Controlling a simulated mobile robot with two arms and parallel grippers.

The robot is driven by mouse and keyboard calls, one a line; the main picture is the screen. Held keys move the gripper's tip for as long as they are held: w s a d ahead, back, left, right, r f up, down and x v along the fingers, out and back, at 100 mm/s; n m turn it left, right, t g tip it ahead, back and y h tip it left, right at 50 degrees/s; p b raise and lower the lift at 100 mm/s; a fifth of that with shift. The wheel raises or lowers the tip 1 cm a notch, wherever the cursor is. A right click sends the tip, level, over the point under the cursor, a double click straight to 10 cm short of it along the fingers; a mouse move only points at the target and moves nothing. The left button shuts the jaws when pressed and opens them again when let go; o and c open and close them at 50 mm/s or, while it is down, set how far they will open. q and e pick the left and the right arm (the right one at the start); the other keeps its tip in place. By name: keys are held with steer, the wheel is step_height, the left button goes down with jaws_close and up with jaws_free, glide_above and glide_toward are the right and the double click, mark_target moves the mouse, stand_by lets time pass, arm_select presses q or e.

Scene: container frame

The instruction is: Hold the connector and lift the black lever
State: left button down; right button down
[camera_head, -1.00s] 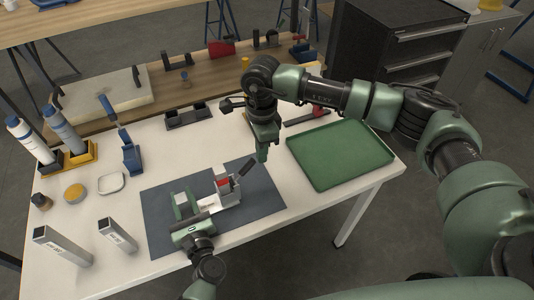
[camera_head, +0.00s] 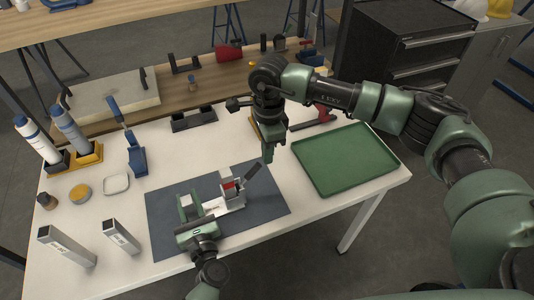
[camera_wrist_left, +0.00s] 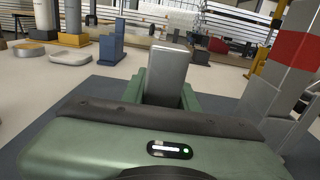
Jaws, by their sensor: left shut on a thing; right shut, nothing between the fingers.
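The connector (camera_head: 231,199) is a pale grey piece with a red part, on the dark blue-grey mat (camera_head: 165,240). Its black lever (camera_head: 253,173) slants up to the right. My left gripper (camera_head: 190,205) is at the connector's left end, its green fingers on either side of a grey block (camera_wrist_left: 167,72). The left wrist view shows that block between them, with grey and red parts of the connector (camera_wrist_left: 285,75) at the right. My right gripper (camera_head: 268,156) points down just above and right of the lever's tip, shut and empty. Contact with the lever cannot be told.
A green tray (camera_head: 345,185) lies to the right. Bottles in a yellow holder (camera_head: 88,154), a blue tool (camera_head: 136,158) and a black holder (camera_head: 194,120) lie behind. A red-handled tool (camera_head: 325,114) lies behind my right gripper.

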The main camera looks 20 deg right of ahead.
arm_select(q)
steer(key=shift+a, duration=0.15)
arm_select(e)
step_height(320, 180, up, 9)
steer(key=a, duration=0.1)
steer(key=shift+s+a+r, duration=0.15)
steer(key=shift+a, duration=0.2)
arm_select(q)
steer(key=c, duration=1)
jaws_free()
